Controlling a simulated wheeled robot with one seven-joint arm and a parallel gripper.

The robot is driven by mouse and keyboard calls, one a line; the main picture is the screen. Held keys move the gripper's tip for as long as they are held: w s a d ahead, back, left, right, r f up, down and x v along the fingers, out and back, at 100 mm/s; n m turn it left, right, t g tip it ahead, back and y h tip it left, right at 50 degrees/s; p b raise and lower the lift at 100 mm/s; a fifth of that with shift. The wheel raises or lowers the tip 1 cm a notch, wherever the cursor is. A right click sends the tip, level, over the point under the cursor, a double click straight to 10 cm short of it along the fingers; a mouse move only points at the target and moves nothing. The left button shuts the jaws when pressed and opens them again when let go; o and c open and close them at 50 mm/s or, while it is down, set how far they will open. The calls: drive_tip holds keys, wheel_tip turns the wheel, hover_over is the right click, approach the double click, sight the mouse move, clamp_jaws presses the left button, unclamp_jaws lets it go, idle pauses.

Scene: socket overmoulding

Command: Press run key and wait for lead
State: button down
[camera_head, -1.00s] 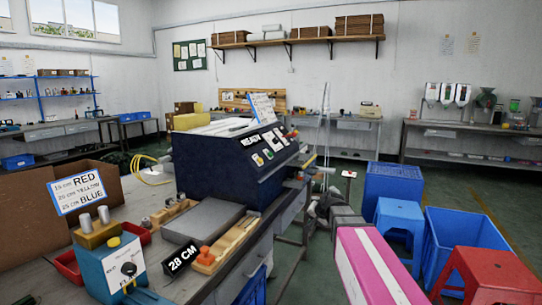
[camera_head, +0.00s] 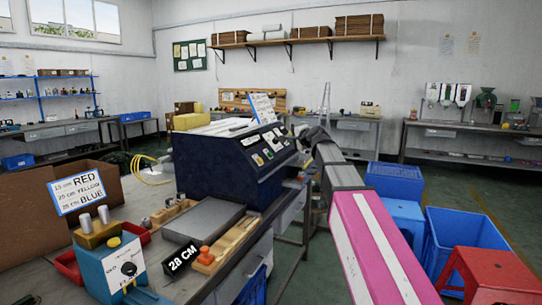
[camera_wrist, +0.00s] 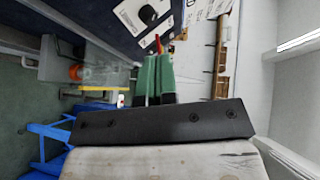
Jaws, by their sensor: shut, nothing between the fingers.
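The dark blue machine (camera_head: 225,170) stands on the bench, its sloped front panel (camera_head: 265,148) carrying labels and several keys. In the head view my arm reaches to the panel's right end, and its dark end covers part of that side. In the wrist view my gripper (camera_wrist: 158,58) has two green fingers, closed together with nothing between them. The tips are close to the panel edge, by a small red part. A white plate with a round black key or knob (camera_wrist: 148,15) lies beyond them. Contact cannot be told. I cannot pick out a lead.
A 28 CM sign (camera_head: 181,260), a grey plate (camera_head: 203,220) and a wooden fixture with an orange knob (camera_head: 206,254) lie in front of the machine. A blue box with a dial (camera_head: 115,270) is at left. Blue crates (camera_head: 465,243) and a red stool (camera_head: 488,275) stand right.

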drive_tip(key=w+a+f, duration=0.2)
drive_tip(key=a+f, duration=0.4)
idle(0.6)
drive_tip(key=shift+w+a+f, duration=0.3)
drive_tip(key=shift+a+f, duration=0.3)
idle(2.9)
drive_tip(key=shift+d+r, duration=0.1)
drive_tip(key=shift+d, duration=0.05)
drive_tip(key=shift+s+d+r, duration=0.25)
drive_tip(key=shift+d+r, duration=0.15)
drive_tip(key=shift+r, duration=0.05)
drive_tip(key=shift+d, duration=0.1)
idle(0.4)
drive_tip(key=d+r, duration=0.1)
drive_tip(key=s+d+r, duration=0.1)
drive_tip(key=d+r, duration=0.1)
drive_tip(key=shift+s+d+r, duration=0.1)
drive_tip(key=shift+d+r, duration=0.05)
drive_tip(key=shift+r, duration=0.05)
idle(0.7)
